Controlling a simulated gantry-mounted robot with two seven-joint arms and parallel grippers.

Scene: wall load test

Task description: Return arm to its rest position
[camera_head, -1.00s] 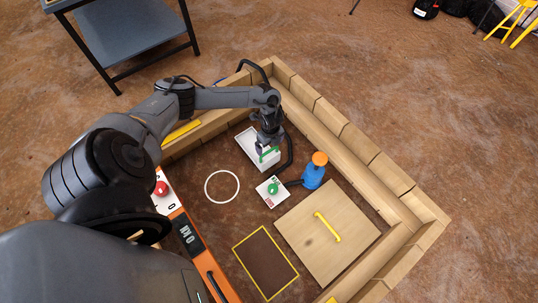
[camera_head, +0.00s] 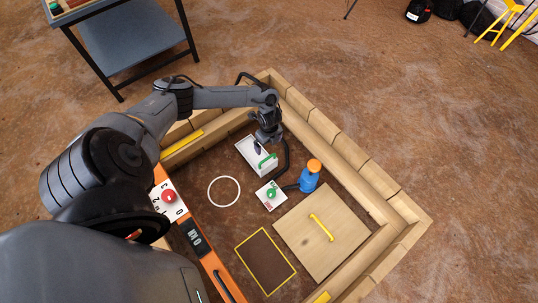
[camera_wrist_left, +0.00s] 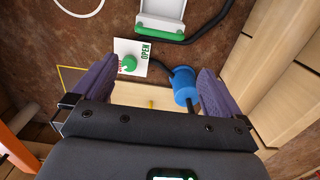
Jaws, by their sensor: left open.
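My left arm comes in from the left in the head view and reaches over the timber-walled pit. My left gripper (camera_head: 262,148) hangs above the white tray-like box with a green handle (camera_head: 254,152). In the left wrist view the gripper (camera_wrist_left: 155,90) shows two purple fingers spread wide, with nothing between them. Beyond the fingers are the green knob on its white OPEN card (camera_wrist_left: 129,63) and the blue cylinder (camera_wrist_left: 184,84). My right gripper is not in view.
A timber wall (camera_head: 350,155) rings the pit. Inside are a blue bottle with an orange cap (camera_head: 309,178), a wooden board with a yellow handle (camera_head: 325,235), a white ring (camera_head: 224,191) and a yellow-edged rectangle (camera_head: 266,262). An orange panel with a red knob (camera_head: 169,197) stands left.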

